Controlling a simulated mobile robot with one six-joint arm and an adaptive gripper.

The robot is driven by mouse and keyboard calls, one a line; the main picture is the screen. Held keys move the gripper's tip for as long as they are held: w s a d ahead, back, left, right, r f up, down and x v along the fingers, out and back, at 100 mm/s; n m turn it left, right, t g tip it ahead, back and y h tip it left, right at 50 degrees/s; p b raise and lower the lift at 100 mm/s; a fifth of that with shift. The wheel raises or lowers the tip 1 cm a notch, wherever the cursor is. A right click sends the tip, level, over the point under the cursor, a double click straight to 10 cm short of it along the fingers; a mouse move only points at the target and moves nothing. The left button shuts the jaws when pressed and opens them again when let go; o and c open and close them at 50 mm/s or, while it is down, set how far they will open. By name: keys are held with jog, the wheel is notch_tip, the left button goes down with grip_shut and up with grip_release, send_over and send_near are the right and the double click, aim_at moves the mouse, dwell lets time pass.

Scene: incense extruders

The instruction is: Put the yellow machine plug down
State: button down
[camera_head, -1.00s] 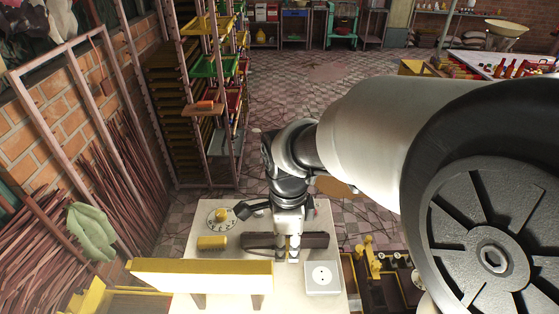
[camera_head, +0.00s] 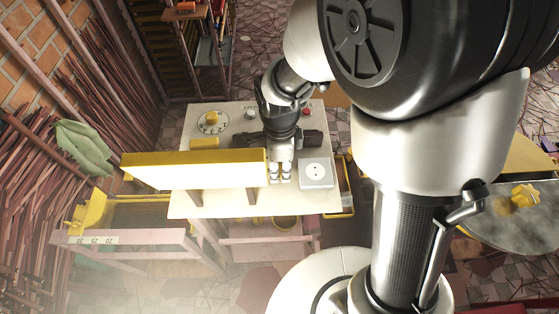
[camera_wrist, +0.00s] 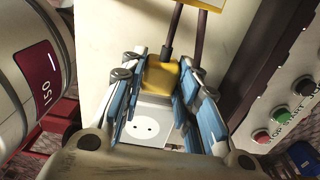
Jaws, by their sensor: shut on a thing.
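The yellow machine plug (camera_wrist: 161,76) sits between the blue-padded fingers of my gripper (camera_wrist: 160,90) in the wrist view. My gripper is shut on it. A dark cable end runs up from behind the plug. A white square socket plate (camera_wrist: 146,128) with two small holes shows beyond and between the fingers. In the head view my gripper (camera_head: 279,178) is just left of the socket plate (camera_head: 315,172), over the pale panel (camera_head: 227,204). The plug cannot be made out there. Whether it touches the panel I cannot tell.
A long yellow-topped board (camera_head: 195,170) stands close to the left of my gripper. A dial with a yellow knob (camera_head: 212,119) and a yellow block (camera_head: 204,143) are farther back. Red and green buttons (camera_wrist: 281,112) line the right side in the wrist view.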

aim_at(280, 168)
jog(key=shift+f, duration=0.1)
jog(key=shift+f+b, duration=0.5)
jog(key=c, duration=1.2)
grip_release()
notch_tip(280, 168, up, 13)
jog(key=p, duration=0.4)
jog(key=s+d+r+n+t, duration=0.1)
jog(key=s+d+r+n, duration=0.2)
jog(key=n, duration=0.3)
jog(key=s+d+r+n+t, duration=0.2)
jog(key=s+d+r+n, duration=0.2)
jog(key=s+n, duration=0.2)
jog(key=s+d+r+n+t, duration=0.1)
jog(key=s+d+r+n, duration=0.2)
jog(key=n, duration=0.3)
jog(key=shift+s+d+r+t, duration=0.25)
jog(key=shift+s+d, duration=0.2)
jog(key=shift+s, duration=0.25)
